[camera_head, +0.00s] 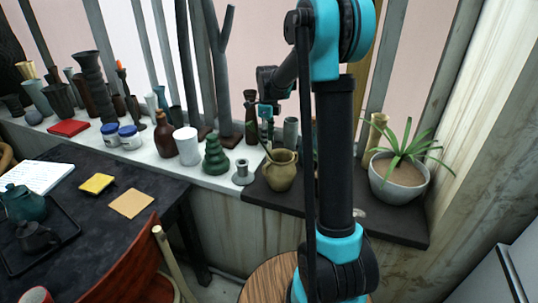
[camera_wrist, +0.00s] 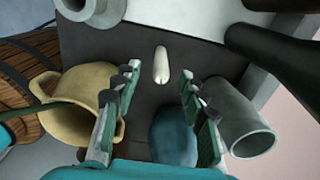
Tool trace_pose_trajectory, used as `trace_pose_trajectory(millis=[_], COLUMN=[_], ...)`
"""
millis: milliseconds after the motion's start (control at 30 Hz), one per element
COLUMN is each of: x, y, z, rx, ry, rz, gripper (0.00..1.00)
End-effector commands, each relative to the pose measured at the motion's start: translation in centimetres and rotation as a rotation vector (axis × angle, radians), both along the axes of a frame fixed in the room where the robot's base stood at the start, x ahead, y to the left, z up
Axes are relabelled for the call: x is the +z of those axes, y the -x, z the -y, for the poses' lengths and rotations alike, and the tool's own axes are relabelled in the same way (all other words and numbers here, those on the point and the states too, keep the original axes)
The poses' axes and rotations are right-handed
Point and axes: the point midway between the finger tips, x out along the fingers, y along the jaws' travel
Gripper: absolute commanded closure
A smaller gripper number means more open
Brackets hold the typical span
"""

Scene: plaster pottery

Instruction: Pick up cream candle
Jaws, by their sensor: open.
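The cream candle (camera_wrist: 161,65) is a small, pale, rounded stick on the dark sill in the wrist view. It lies in line with the gap between my fingers, just past the fingertips, and nothing is seen touching it. My gripper (camera_wrist: 159,84) is open and empty over the sill. In the head view my gripper (camera_head: 266,112) is small, above the pots on the sill, and I cannot make out the candle there.
A tan jug (camera_wrist: 75,105) stands close left of my fingers, a grey cylinder (camera_wrist: 238,115) close right. A blue vessel (camera_wrist: 174,137) lies below, between the fingers. In the head view, a green spiral vase (camera_head: 215,155) and a potted plant (camera_head: 398,183) flank the area.

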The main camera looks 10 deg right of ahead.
Motion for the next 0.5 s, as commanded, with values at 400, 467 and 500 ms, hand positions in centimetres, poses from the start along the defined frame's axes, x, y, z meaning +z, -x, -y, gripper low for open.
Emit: trace_pose_trajectory(millis=[400, 467, 500], x=[-4.0, -4.8, -5.3], y=[-0.1, -0.1, -0.1], z=[0.4, 0.5, 0.4], rx=[0.000, 0.000, 0.001], ry=[0.000, 0.000, 0.000], rz=[0.000, 0.000, 0.000], gripper=[0.58, 0.58, 0.58])
